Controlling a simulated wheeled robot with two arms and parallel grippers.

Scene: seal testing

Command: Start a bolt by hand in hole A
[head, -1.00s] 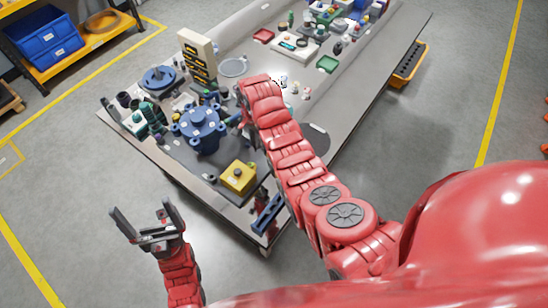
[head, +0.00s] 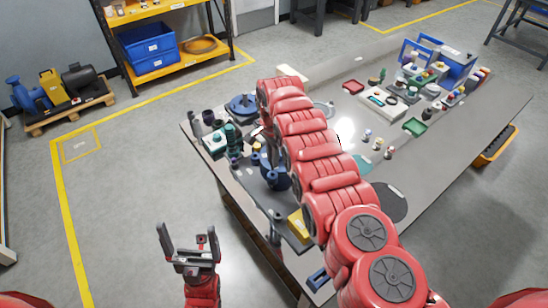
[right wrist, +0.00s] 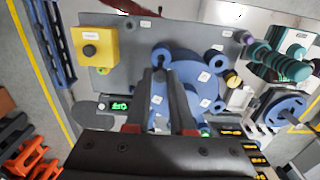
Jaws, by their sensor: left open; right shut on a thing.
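The blue round housing (right wrist: 190,75) with lugs around its rim stands on the grey bench plate. In the head view, my right arm covers most of it (head: 275,178). Its white labels are too small to read, so I cannot tell which hole is A. My right gripper (right wrist: 162,72) is over the housing, its dark fingers close together on a thin thing, apparently a bolt, mostly hidden between them. I cannot tell whether it touches a hole. My left gripper (head: 186,247) is open and empty, over the floor left of the bench.
A yellow box with a black button (right wrist: 95,50) sits on the plate near the housing. A green-and-white device (head: 215,142) and dark cylinders stand left of it. Trays and small parts lie farther along the bench (head: 440,150). Floor around my left gripper is clear.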

